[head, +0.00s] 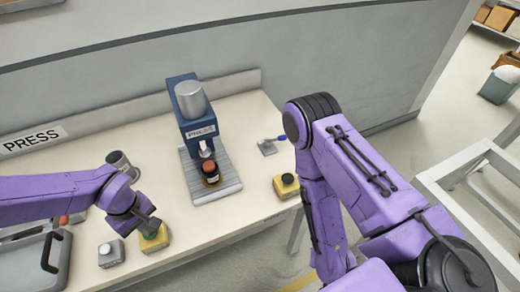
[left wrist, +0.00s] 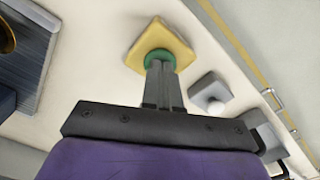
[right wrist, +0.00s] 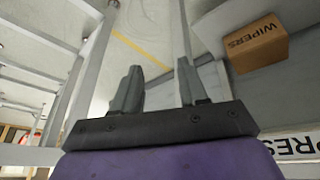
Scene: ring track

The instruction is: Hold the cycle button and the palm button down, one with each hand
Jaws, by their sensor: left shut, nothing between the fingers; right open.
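A yellow box with a green button (head: 154,237) stands near the front edge of the bench, and it also shows in the left wrist view (left wrist: 160,38). My left gripper (head: 151,226) is shut and empty, its fingertips right at the green button (left wrist: 155,56). I cannot tell whether the button is pressed down. A second yellow box with a black button (head: 286,186) stands to the right of the press, with no gripper at it. I read no labels telling which is cycle or palm. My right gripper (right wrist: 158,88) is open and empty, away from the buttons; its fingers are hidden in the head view.
A grey box with a white button (head: 111,252) sits left of the green button. A blue-handled scraper (head: 270,145) lies at the right. A WIPERS box (right wrist: 255,43) shows.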

